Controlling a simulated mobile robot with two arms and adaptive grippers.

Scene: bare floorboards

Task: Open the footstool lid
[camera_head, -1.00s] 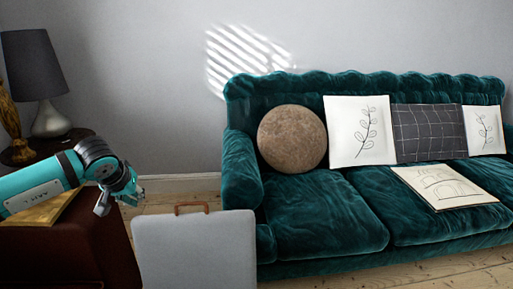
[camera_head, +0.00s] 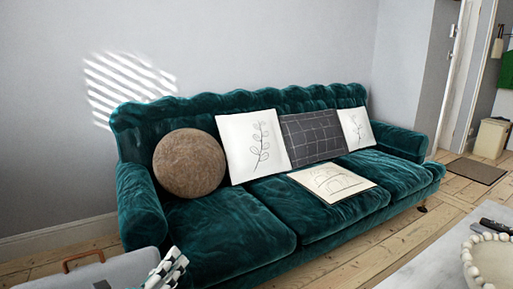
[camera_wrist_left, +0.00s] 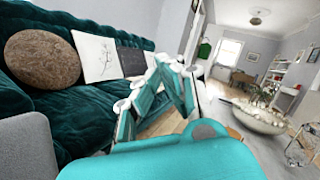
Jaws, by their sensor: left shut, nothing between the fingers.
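A light grey, box-like piece with a brown handle, which I take to be the footstool (camera_head: 125,268), shows at the lower left of the head view. Its handle (camera_head: 83,260) stands at the far edge. The bottom of the frame cuts the piece off, so I cannot tell how its lid stands. A grey surface at the lower left of the left wrist view (camera_wrist_left: 28,145) may be the same piece. My left gripper (camera_head: 170,268) is beside its right part in the head view, shut and empty. Its fingers also show in the left wrist view (camera_wrist_left: 172,75). My right gripper is out of view.
A green velvet sofa (camera_head: 230,225) with cushions stands behind. A pale table (camera_head: 430,268) with a beaded bowl (camera_head: 492,262) is at the lower right. Bare floorboards (camera_head: 460,195) show between the sofa and table.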

